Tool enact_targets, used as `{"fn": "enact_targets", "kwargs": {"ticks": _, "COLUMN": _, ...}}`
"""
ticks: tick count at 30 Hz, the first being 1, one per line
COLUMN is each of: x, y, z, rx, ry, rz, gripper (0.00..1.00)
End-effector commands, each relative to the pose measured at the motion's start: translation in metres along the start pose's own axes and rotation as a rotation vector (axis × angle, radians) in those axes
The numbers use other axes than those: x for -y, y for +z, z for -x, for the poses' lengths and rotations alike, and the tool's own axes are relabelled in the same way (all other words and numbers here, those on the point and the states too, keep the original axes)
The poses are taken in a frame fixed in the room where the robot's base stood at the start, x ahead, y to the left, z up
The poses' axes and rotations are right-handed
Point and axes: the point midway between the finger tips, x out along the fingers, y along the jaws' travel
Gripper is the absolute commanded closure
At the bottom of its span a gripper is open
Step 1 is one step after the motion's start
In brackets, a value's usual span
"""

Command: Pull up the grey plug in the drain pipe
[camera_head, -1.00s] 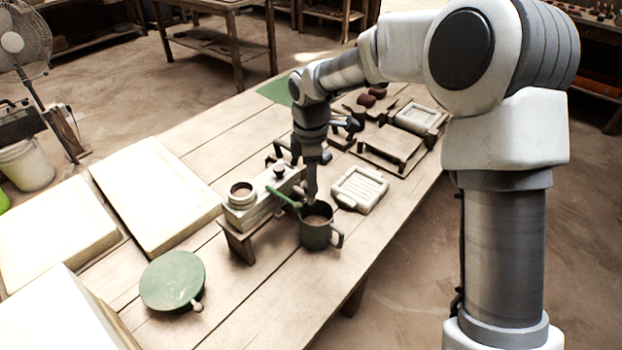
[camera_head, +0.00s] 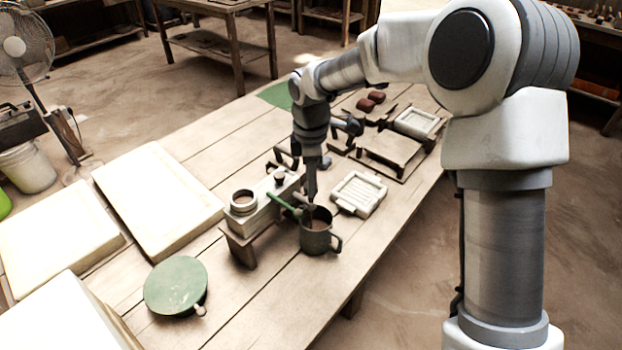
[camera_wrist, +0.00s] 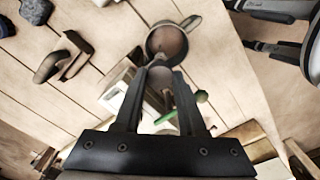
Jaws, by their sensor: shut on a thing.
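The pale box (camera_head: 265,212) stands on a small wooden stand, with a round collar and a dark knob on top. A green pipe or lever (camera_head: 283,204) crosses its front, with its near end beside my gripper (camera_head: 312,200). A dark metal mug (camera_head: 318,241) with brown contents stands just below the fingertips. In the wrist view my gripper (camera_wrist: 161,72) is shut on a small greyish round piece (camera_wrist: 159,78), which looks like the plug. The fingers hide much of it, and I cannot tell whether it is seated in the pipe. The mug (camera_wrist: 168,42) shows beyond the fingertips.
A green round disc (camera_head: 175,286) and large pale slabs (camera_head: 158,195) lie to the left. The front middle of the table is clear.

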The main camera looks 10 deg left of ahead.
Motion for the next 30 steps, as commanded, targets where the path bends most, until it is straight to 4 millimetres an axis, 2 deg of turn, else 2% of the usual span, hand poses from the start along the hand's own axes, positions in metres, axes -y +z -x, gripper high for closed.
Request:
{"fn": "enact_targets", "kwargs": {"ticks": 4, "x": 0.0, "y": 0.0, "z": -0.001, "rx": 0.0, "ry": -0.001, "rz": 0.0, "gripper": 1.0}}
{"fn": "enact_targets", "kwargs": {"ticks": 5, "x": 0.0, "y": 0.0, "z": -0.001, "rx": 0.0, "ry": -0.001, "rz": 0.0, "gripper": 0.57}}
{"fn": "enact_targets", "kwargs": {"ticks": 9, "x": 0.0, "y": 0.0, "z": -0.001, "rx": 0.0, "ry": -0.001, "rz": 0.0, "gripper": 0.32}}
{"fn": "enact_targets", "kwargs": {"ticks": 10, "x": 0.0, "y": 0.0, "z": -0.001, "rx": 0.0, "ry": 0.0, "rz": 0.0, "gripper": 0.29}}
{"fn": "enact_targets", "kwargs": {"ticks": 18, "x": 0.0, "y": 0.0, "z": 0.0, "rx": 0.0, "ry": 0.0, "rz": 0.0, "gripper": 0.29}}
{"fn": "enact_targets", "kwargs": {"ticks": 22, "x": -0.001, "y": 0.0, "z": 0.009, "rx": -0.001, "ry": 0.002, "rz": -0.001, "gripper": 0.29}}
{"fn": "enact_targets", "kwargs": {"ticks": 26, "x": -0.001, "y": 0.0, "z": 0.031, "rx": -0.001, "ry": 0.005, "rz": -0.001, "gripper": 0.29}}
{"fn": "enact_targets", "kwargs": {"ticks": 30, "x": -0.001, "y": 0.0, "z": 0.066, "rx": -0.001, "ry": 0.006, "rz": 0.0, "gripper": 0.29}}
